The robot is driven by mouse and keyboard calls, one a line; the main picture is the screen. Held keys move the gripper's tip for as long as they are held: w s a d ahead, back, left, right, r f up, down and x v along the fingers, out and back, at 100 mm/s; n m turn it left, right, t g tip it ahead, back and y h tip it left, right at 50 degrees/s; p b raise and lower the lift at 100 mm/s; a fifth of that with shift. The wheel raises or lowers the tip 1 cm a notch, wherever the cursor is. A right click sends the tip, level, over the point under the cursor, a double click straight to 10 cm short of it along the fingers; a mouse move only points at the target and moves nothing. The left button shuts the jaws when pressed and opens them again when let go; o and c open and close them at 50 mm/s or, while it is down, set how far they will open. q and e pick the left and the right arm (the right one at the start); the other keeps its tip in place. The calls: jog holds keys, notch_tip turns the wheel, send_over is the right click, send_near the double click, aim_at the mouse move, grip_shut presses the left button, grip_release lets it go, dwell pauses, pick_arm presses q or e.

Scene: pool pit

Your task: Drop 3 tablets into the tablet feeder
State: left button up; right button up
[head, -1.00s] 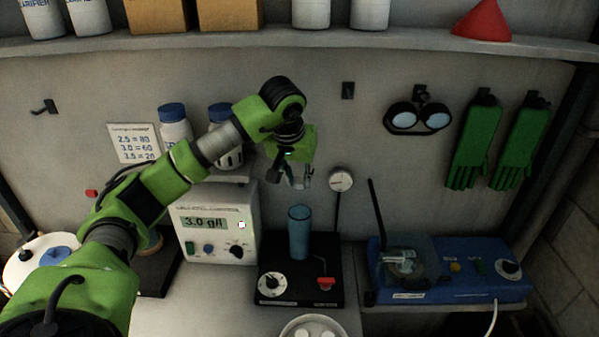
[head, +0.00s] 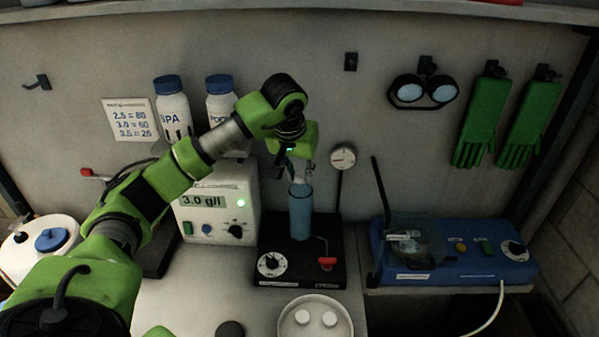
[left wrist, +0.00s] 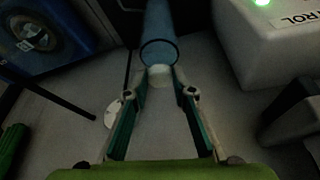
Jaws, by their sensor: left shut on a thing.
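The tablet feeder is a black box with a dial and a red lever, carrying an upright blue tube (head: 301,212). My left gripper (head: 302,176) points down just above the tube's open top. In the left wrist view its fingers (left wrist: 160,88) are closed on a white tablet (left wrist: 159,75), which lies in line with the tube's rim (left wrist: 158,48). Whether the tablet is inside the rim I cannot tell. Two white tablets (head: 302,319) (head: 330,319) lie in a round dish (head: 283,328) at the front. The inside of the tube is hidden. My right gripper is out of view.
A white control box (head: 215,218) reading 3.0 g/l stands left of the feeder, with two blue-capped bottles (head: 173,108) (head: 221,102) above it. A blue device (head: 470,262) stands to the right. Goggles (head: 424,92) and green gloves (head: 483,120) hang on the wall.

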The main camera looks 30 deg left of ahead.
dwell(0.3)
pick_arm(q)
jog(key=o, duration=1)
notch_tip(320, 180, up, 6)
jog(key=p, duration=0.5)
jog(key=shift+r, duration=0.1)
